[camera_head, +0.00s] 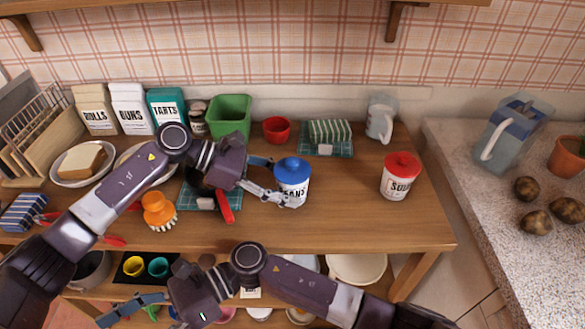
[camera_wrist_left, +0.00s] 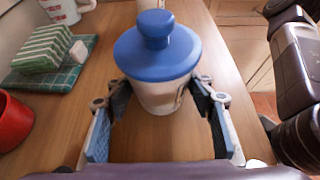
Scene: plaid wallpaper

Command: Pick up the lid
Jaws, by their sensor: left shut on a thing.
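A white jar (camera_head: 292,190) with dark lettering stands on the wooden counter, and its blue lid (camera_head: 292,169) with a round knob sits on top. My left gripper (camera_head: 283,183) is shut on this jar, with its fingers on both sides of the white body below the lid. In the left wrist view the blue lid (camera_wrist_left: 157,55) is seated on the jar (camera_wrist_left: 158,97) between the fingers. A second white jar (camera_head: 398,186) with a red lid (camera_head: 403,164) stands apart to the right. My right gripper (camera_head: 133,311) is low at the left, empty, its opening unclear.
A red bowl (camera_head: 276,130), a green bin (camera_head: 229,115) and a striped cloth (camera_head: 329,131) stand behind the blue-lidded jar. An orange brush (camera_head: 159,210) is at the left. The counter between the two jars is clear.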

